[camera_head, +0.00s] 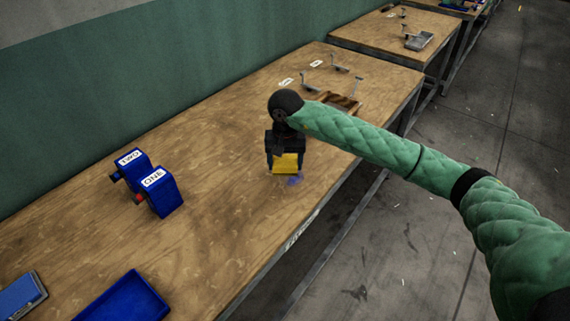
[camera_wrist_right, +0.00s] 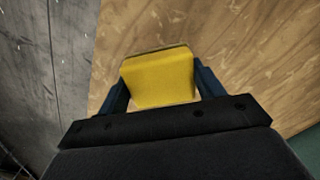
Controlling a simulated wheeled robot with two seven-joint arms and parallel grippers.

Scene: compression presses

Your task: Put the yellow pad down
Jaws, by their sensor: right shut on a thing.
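The yellow pad (camera_head: 286,164) is a small block held between the fingers of my right gripper (camera_head: 285,170), over the wooden table near its front edge. In the right wrist view the yellow pad (camera_wrist_right: 158,77) sits between the two blue fingers of the right gripper (camera_wrist_right: 158,88), which is shut on it. The wooden table top lies beyond the pad. I cannot tell for certain whether the pad touches the table. A small bluish patch (camera_head: 293,181) shows on the table just below the pad. My left gripper is not in view.
Two blue presses, labelled TWO (camera_head: 131,165) and ONE (camera_head: 161,191), stand left on the table (camera_head: 225,190). A blue tray (camera_head: 124,299) and a blue-grey item (camera_head: 20,296) lie at the near left. A brown slatted item (camera_head: 338,103) lies behind my arm. Bare wood surrounds the gripper.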

